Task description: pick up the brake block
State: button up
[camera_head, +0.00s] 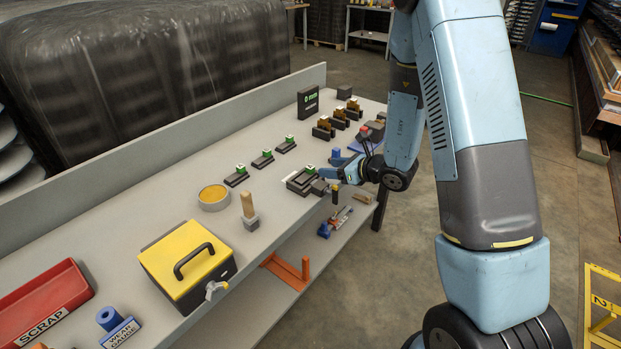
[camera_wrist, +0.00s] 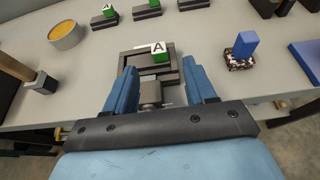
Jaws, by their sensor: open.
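No label in view names the brake block, so I cannot tell for certain which piece it is. A dark rectangular fixture (camera_head: 302,182) with a green-and-white "A" tag sits near the bench's front edge; it also shows in the wrist view (camera_wrist: 128,62). A grey block (camera_wrist: 151,92) shows at its near side, between my fingers. A speckled block (camera_wrist: 239,63) with a blue upright handle (camera_wrist: 246,44) stands to the right. My gripper (camera_wrist: 158,78) is open, its two blue fingers apart over the fixture's near side. I cannot tell whether they touch anything. In the head view my gripper (camera_head: 328,176) reaches over the bench's front edge.
Several tagged dark pieces (camera_head: 262,160) line the bench behind. A round yellow-filled dish (camera_head: 213,197), a wooden-handled tool (camera_head: 249,210) and a yellow-lidded box (camera_head: 190,262) stand left. A red SCRAP tray (camera_head: 40,305) is far left. Brown pieces (camera_head: 340,118) stand at the far end.

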aim_at(312, 167)
jog(key=shift+x, duration=3.8)
jog(key=shift+s, duration=0.1)
grip_shut()
